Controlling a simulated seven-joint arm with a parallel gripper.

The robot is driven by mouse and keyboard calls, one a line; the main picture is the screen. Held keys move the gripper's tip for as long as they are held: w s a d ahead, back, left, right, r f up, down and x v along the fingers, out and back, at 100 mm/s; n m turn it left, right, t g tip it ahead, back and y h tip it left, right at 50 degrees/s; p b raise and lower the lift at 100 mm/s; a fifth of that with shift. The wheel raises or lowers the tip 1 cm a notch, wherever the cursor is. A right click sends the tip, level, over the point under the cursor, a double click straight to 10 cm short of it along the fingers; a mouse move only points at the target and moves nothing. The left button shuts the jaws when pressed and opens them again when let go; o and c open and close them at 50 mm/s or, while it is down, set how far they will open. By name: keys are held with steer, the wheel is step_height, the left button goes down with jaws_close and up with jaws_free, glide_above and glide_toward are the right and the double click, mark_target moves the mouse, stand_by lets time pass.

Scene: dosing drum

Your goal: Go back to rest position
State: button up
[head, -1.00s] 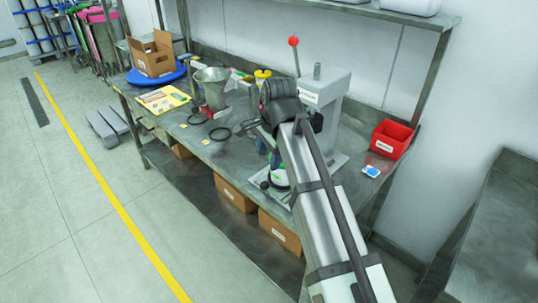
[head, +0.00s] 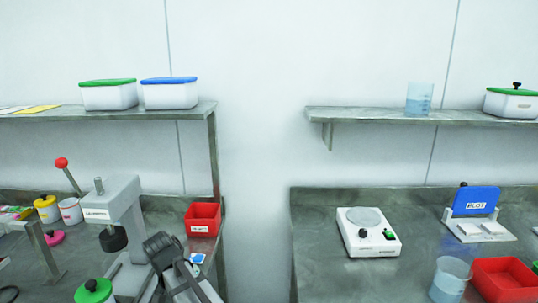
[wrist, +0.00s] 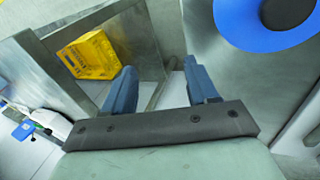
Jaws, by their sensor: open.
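My gripper (wrist: 162,82) shows in the wrist view with its two blue fingers spread apart and nothing between them. Part of my arm (head: 180,270) stands at the bottom of the head view, in front of the left bench beside the press (head: 122,205). The fingertips cannot be made out in the head view. In the wrist view a yellow crate (wrist: 90,56) lies beyond the left finger. A blue disc with a dark centre (wrist: 232,22) is at the upper right, apart from the fingers.
A red bin (head: 202,219) stands right of the press. A gap separates the left bench from the right bench (head: 320,275), which holds a white scale (head: 367,234), a beaker (head: 450,279) and a red tray (head: 505,280). Wall shelves hold lidded tubs (head: 108,96).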

steer(key=w+d+f+n+g+h, duration=0.1)
steer(key=d+f+n+g, duration=0.1)
steer(key=d+f, duration=1.2)
steer(key=s+d+f+g+y, duration=0.1)
steer(key=s+d+f+y, duration=0.3)
steer(key=f, duration=0.6)
steer(key=s+d+f+g+h, duration=0.15)
steer(key=s+f, duration=0.35)
steer(key=f, duration=0.5)
steer(key=s+d+f+g+y, duration=0.1)
steer(key=s+d+f, duration=0.2)
steer(key=s+d, duration=0.3)
steer(key=s+d+f+g, duration=0.1)
steer(key=s+d+f, duration=0.3)
steer(key=s+d, duration=0.3)
steer(key=s+d+f+m+g+y, duration=0.1)
steer(key=s+d+f, duration=0.3)
steer(key=s, duration=0.7)
steer(key=shift+d+y, duration=0.35)
steer(key=shift+d, duration=0.85)
steer(key=shift+s, duration=0.1)
